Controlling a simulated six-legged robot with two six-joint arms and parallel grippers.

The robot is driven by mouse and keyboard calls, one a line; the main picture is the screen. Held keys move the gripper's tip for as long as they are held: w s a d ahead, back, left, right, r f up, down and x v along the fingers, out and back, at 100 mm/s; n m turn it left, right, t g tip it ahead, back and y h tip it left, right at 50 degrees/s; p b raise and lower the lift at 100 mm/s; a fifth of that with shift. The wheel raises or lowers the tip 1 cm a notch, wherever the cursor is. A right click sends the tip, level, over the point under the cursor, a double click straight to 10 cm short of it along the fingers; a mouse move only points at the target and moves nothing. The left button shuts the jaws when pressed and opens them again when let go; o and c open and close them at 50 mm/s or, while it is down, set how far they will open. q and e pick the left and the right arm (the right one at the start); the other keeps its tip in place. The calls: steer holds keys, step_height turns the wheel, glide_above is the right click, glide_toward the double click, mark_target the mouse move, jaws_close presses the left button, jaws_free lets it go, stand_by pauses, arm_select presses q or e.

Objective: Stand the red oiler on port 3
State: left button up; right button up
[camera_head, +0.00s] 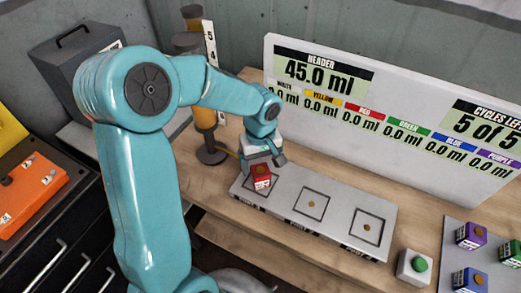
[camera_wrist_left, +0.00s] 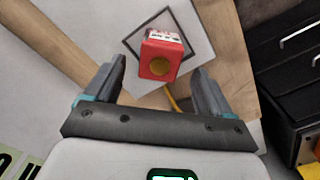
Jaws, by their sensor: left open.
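The red oiler (camera_head: 261,176) is a small red block with a white label and a dark yellow round spot on top. It stands at the leftmost outlined square of the grey port plate (camera_head: 285,206). My left gripper (camera_head: 264,163) is just above it, with open jaws. In the left wrist view the red oiler (camera_wrist_left: 160,55) lies between the open fingertips and a little beyond them, with no clear contact. Part of the square outline shows around it. The port numbers on the plate's front edge are too small to read surely. My right gripper is not in view.
The middle (camera_head: 311,204) and right (camera_head: 367,227) squares are empty. A green button box (camera_head: 415,266) stands to the right. Purple (camera_head: 470,236) and blue (camera_head: 470,281) blocks sit on a tray at far right. A dispenser column (camera_head: 208,120) and display board (camera_head: 390,110) stand behind.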

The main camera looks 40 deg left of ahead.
mark_target(260, 170)
arm_select(q)
step_height(260, 170, up, 6)
steer(key=shift+w, duration=0.1)
steer(key=shift+r, duration=0.3)
stand_by(0.4)
